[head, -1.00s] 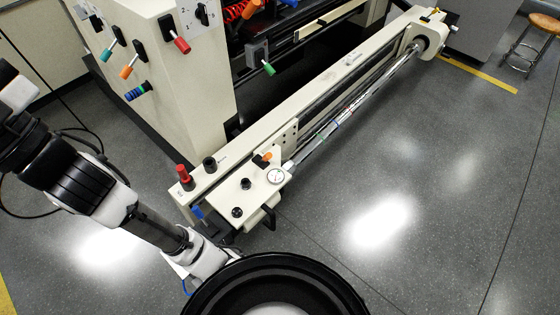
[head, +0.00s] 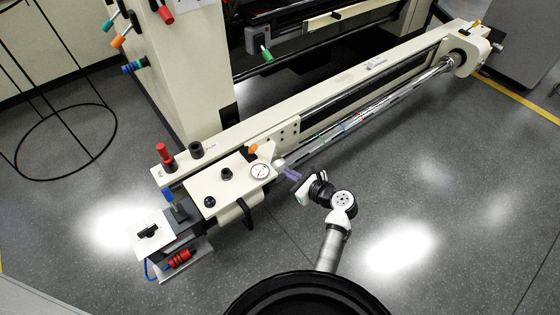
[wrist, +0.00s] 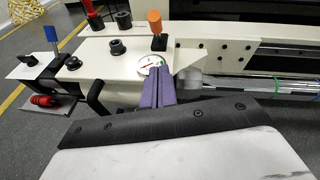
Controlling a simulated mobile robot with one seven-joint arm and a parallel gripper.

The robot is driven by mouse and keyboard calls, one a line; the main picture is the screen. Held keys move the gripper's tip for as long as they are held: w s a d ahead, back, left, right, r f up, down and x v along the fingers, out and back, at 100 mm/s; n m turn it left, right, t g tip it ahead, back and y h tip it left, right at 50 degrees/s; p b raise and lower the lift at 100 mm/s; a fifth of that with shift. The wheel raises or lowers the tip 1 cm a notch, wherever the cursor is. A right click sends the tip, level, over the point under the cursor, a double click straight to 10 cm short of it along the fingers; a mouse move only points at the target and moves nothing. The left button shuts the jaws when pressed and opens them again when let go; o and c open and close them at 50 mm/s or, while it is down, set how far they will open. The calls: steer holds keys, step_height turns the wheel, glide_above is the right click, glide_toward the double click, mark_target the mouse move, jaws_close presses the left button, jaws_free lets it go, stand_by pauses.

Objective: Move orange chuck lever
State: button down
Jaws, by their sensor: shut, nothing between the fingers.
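The orange lever (head: 252,149) stands on the cream chuck housing (head: 228,187), just behind a round white dial gauge (head: 260,171). In the wrist view the orange lever (wrist: 155,22) is upright on a dark base, beyond the gauge (wrist: 150,64). My gripper (head: 287,172) is low in front of the housing's right end, beside the silver shaft. Its purple fingers (wrist: 159,84) are closed together and empty. They point toward the gauge and cover its lower edge in the wrist view. The lever appears clear of the fingers.
The silver shaft (head: 372,117) runs up to the right bearing. A red knob (head: 166,155), a black knob (head: 197,149) and a blue handle (head: 176,208) are left of the lever. Another orange-handled lever (head: 118,41) is on the cabinet. Floor at right is open.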

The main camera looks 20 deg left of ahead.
mark_target(251, 150)
steer(key=shift+m, duration=0.3)
steer(key=x, duration=0.9)
steer(key=shift+a+f, duration=0.3)
steer(key=shift+f, duration=0.2)
steer(key=shift+w+a+r, duration=0.2)
steer(key=shift+a+r, duration=0.2)
steer(key=shift+a, duration=0.05)
steer(key=shift+w+a+r, duration=0.25)
steer(key=shift+a+r, duration=0.15)
steer(key=shift+a, duration=0.05)
steer(key=shift+w+a+r, duration=0.25)
steer(key=shift+a, duration=0.2)
steer(key=shift+r+p, duration=0.1)
steer(key=shift+p, duration=0.25)
